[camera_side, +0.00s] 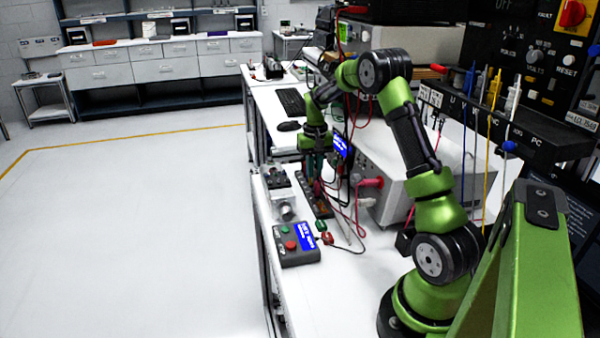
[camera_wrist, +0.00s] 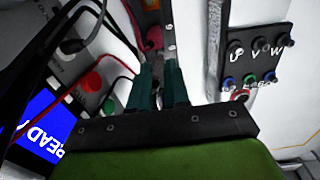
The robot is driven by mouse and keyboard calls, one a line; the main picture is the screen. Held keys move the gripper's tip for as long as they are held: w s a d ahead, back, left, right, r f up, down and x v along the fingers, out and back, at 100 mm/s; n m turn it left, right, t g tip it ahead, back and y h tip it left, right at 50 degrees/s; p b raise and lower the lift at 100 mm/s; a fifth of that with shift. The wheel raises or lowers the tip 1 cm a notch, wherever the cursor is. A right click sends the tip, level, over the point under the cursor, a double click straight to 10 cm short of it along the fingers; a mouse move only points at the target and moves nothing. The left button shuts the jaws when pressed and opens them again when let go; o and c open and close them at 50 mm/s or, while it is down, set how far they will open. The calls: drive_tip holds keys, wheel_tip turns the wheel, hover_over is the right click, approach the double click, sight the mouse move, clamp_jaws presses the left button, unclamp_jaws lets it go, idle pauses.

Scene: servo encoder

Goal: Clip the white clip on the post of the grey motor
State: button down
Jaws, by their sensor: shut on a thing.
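My gripper (camera_side: 316,178) points down above a long dark block on the bench in the side view. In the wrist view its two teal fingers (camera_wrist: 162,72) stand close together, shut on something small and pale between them. It looks like the white clip (camera_wrist: 159,96), but fingers hide most of it. The grey motor (camera_side: 286,208) sits on the bench in the side view, to the left of and nearer than my gripper. Its post is too small to make out. My gripper is apart from the motor.
A control box (camera_side: 299,255) with red and green buttons and a blue screen stands in front of the motor. Red and green clips (camera_side: 325,232) lie beside it on loose leads. A panel marked U, V, W (camera_wrist: 258,55) is at right in the wrist view. Red cables hang near my gripper.

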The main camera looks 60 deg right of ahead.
drive_tip(key=shift+r, duration=1.15)
drive_tip(key=w+a+r, duration=0.5)
drive_tip(key=w+r, duration=0.3)
drive_tip(key=w, duration=0.2)
drive_tip(key=shift+a+f, duration=0.15)
drive_tip(key=shift+f, duration=3.45)
drive_tip(key=shift+f, duration=0.15)
drive_tip(key=c, duration=1)
unclamp_jaws()
